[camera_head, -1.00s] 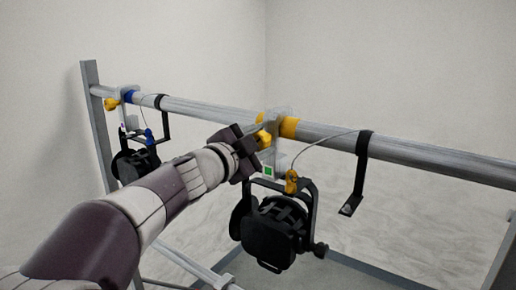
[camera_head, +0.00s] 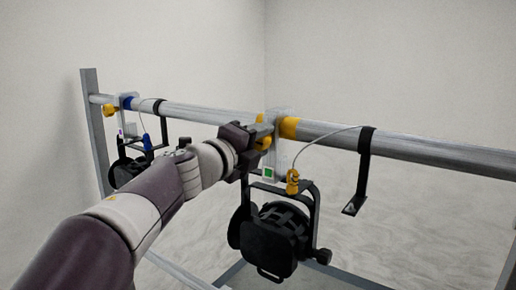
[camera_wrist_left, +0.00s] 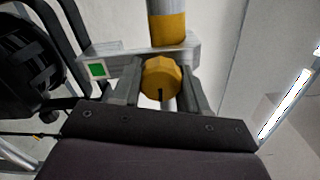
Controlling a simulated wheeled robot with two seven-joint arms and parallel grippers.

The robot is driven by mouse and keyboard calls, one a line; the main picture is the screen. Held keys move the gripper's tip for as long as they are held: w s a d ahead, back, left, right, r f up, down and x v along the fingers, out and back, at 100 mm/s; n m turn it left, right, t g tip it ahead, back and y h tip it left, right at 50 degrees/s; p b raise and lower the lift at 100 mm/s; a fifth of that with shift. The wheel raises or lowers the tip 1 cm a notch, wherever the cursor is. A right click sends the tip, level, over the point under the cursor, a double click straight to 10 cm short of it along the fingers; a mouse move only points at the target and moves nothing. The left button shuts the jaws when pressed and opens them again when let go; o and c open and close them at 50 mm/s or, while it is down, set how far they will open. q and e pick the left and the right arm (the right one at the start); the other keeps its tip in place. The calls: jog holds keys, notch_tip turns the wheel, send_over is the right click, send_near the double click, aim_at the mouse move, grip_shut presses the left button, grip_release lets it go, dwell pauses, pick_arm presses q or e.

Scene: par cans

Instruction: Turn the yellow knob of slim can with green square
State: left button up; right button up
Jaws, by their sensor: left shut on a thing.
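The slim can with the green square (camera_head: 271,238) is black and hangs in a yoke under the metal pipe. Its clamp (camera_head: 281,131) bears the green square (camera_head: 269,173), which also shows in the left wrist view (camera_wrist_left: 97,70). The yellow knob (camera_wrist_left: 161,77) sits between the two fingers of my left gripper (camera_wrist_left: 165,92), which is shut on it. In the head view my left gripper (camera_head: 258,137) reaches the clamp from the left and covers most of the knob (camera_head: 264,145). My right gripper is not in view.
A second black can (camera_head: 130,168) with a blue band and its own yellow knob (camera_head: 110,110) hangs at the left end of the pipe (camera_head: 410,149). A yellow carabiner (camera_head: 292,182) hangs beside the clamp.

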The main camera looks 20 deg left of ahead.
pick_arm(q)
jog(key=m+b, duration=0.1)
jog(key=m, duration=0.1)
jog(key=m+b, duration=0.1)
jog(key=m, duration=0.1)
jog(key=m+b, duration=0.1)
jog(key=m, duration=0.1)
jog(key=shift+f, duration=0.25)
jog(key=m+b, duration=0.2)
jog(key=m, duration=0.4)
jog(key=shift+f, duration=0.1)
jog(key=m+b, duration=0.3)
jog(key=m, duration=0.2)
jog(key=m+b, duration=0.2)
jog(key=m, duration=0.3)
jog(key=shift+a+m+b, duration=0.15)
jog(key=shift+m+b, duration=0.25)
jog(key=m+b, duration=0.2)
jog(key=m, duration=0.3)
jog(key=shift+r, duration=0.2)
jog(key=m+b, duration=0.1)
jog(key=m, duration=0.5)
jog(key=shift+r+b, duration=0.1)
jog(key=shift+b, duration=0.3)
jog(key=m+b, duration=0.1)
jog(key=m, duration=0.4)
jog(key=shift+r, duration=0.1)
jog(key=m+b, duration=0.1)
jog(key=m, duration=0.5)
